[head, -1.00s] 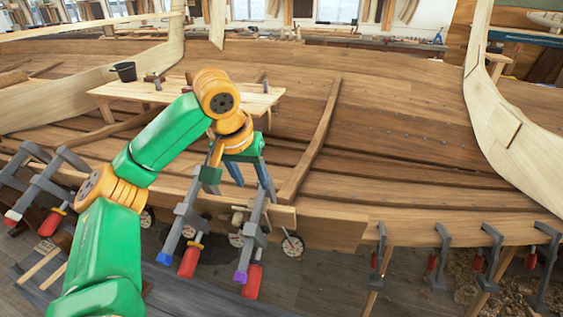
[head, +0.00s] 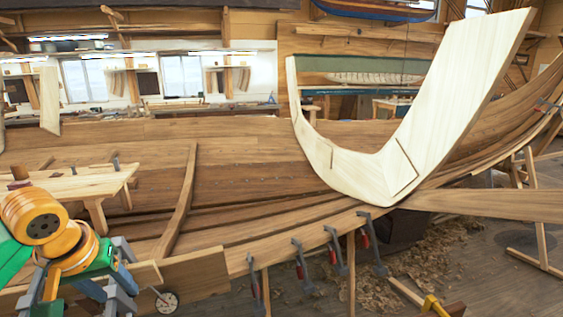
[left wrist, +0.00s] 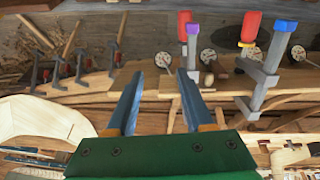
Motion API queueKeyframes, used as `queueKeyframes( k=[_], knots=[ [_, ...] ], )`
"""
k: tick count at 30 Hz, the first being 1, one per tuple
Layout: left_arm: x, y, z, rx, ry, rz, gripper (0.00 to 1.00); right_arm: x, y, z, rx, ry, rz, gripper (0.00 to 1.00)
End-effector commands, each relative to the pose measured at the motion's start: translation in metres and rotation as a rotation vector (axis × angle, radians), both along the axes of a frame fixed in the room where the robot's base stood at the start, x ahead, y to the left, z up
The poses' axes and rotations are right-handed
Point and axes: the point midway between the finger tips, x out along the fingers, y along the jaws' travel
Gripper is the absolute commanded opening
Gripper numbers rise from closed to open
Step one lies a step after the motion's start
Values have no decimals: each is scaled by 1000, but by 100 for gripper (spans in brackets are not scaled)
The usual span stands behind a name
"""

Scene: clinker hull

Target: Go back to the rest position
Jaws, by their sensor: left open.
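My left gripper (head: 112,278) is at the lower left of the head view, by the near edge of the wooden hull (head: 265,205). Part of it is cut off or mixed with grey clamps there. In the left wrist view my left gripper (left wrist: 160,85) has its two blue fingers well apart, with nothing between them. The hull's plank edge and several clamps lie beyond the fingertips. My right gripper is not in view.
Grey clamps (head: 334,250) with red handles hang along the hull's near edge. A pale curved timber (head: 350,172) rises at the right. A wooden bench (head: 80,186) stands inside the hull at left. Shavings cover the floor (head: 395,285).

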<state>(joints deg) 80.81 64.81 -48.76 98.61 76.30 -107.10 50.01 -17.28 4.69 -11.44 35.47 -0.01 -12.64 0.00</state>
Motion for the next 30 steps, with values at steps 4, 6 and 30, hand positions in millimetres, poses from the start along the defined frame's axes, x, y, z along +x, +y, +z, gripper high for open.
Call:
queueKeyframes(
  k=[4,6,30],
  knots=[
    [23,-7,-20,-21,-24,-26,52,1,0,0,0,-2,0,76],
    [36,-10,-33,-30,-39,-39,52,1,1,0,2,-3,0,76],
    [-160,-75,-500,108,154,-418,52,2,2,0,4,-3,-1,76]
  ],
)
